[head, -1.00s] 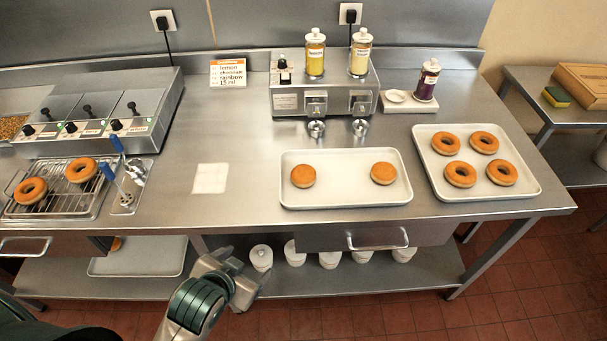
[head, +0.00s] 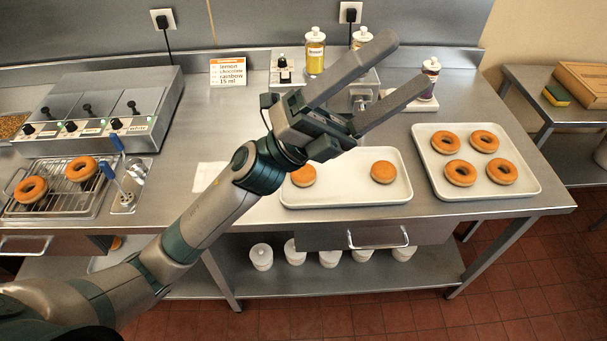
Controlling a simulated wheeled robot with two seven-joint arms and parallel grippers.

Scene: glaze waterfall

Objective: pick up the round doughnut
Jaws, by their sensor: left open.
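Two round doughnuts without holes lie apart on the middle white tray (head: 345,198): the left one (head: 304,176) and the right one (head: 383,172). My left gripper (head: 407,60) is open and empty, its two fingers spread and pointing up and right. It appears raised above the counter, apart from both round doughnuts. The gripper and its wrist cover the tray's upper left part and come close to the left doughnut's upper edge in the picture. My right gripper is out of view.
Several ring doughnuts lie on the right tray (head: 482,192), and two more sit on the wire rack (head: 72,205) at left. A dispenser with yellow (head: 315,52) and pale bottles stands behind, partly hidden by my gripper.

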